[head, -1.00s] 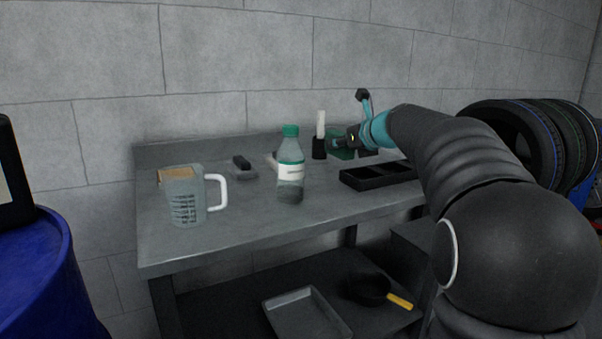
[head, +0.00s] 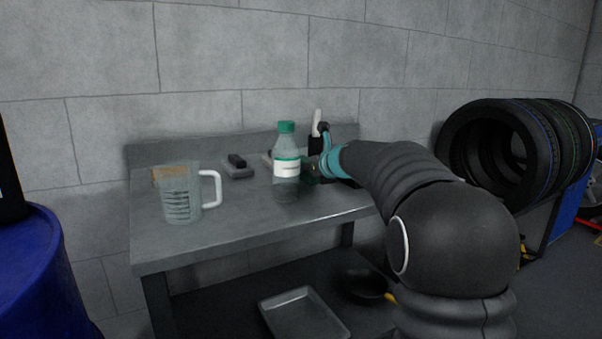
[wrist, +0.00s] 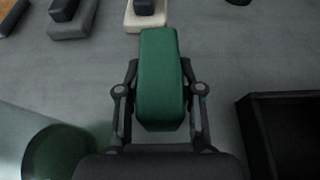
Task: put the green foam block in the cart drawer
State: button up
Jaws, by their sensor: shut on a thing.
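The green foam block (wrist: 160,82) is between the fingers of my gripper (wrist: 160,108) in the wrist view, which is shut on it by its sides. The block appears to be held above the grey bench top. In the head view, my gripper (head: 316,170) is just right of the clear bottle, and only a small dark green bit of the block shows there. I cannot make out the cart drawer in either view.
The green-capped bottle (head: 286,165) stands close left of my gripper. A measuring jug (head: 180,195) is farther left. A black compartment tray (wrist: 252,140) lies to the right in the wrist view. Dark and white sanding-block-like items (wrist: 72,18) lie beyond. Tires (head: 500,145) stand at right.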

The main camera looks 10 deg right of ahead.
jog(key=shift+f, duration=0.25)
jog(key=o, duration=0.9)
jog(key=shift+o, duration=0.2)
jog(key=shift+s+r, duration=0.15)
jog(key=shift+r, duration=0.3)
jog(key=v, duration=1.1)
jog(key=shift+s+d+r, duration=0.1)
jog(key=shift+s, duration=0.3)
